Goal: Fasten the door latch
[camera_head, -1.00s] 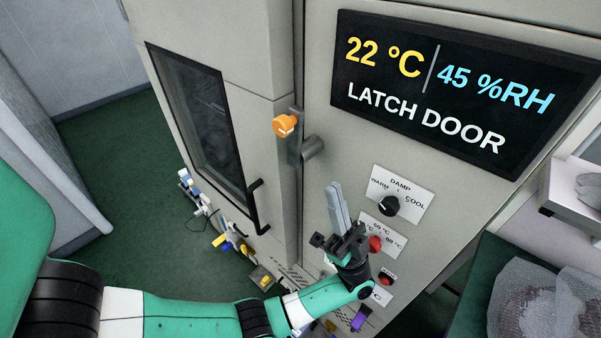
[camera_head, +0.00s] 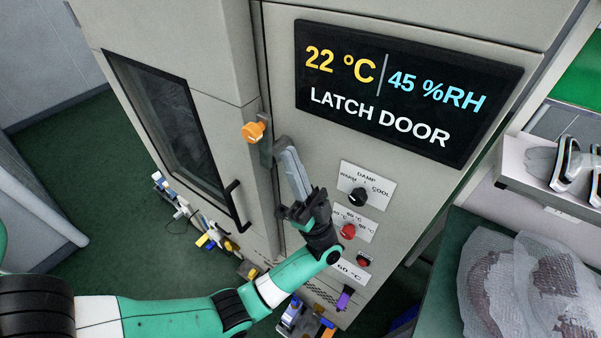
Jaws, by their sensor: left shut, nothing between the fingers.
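The door latch, with an orange knob (camera_head: 254,132) on a grey metal plate, sits at the edge of the chamber door (camera_head: 228,125). The door has a dark window and a black handle (camera_head: 236,206). My left gripper (camera_head: 287,145) is shut and empty. Its fingers point up at the latch and overlap the grey latch parts beside the knob in the picture. I cannot tell whether they touch. The grey stub right of the latch plate is hidden behind the fingers. The display (camera_head: 405,92) reads 22 °C, 45 %RH and LATCH DOOR. My right gripper is not in view.
A damp dial (camera_head: 357,197), a red knob (camera_head: 348,231) and a red switch (camera_head: 364,259) are on the panel right of my gripper. A bench with wrapped bags (camera_head: 550,290) and a shelf with clear-wrapped parts (camera_head: 575,170) stand at the right.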

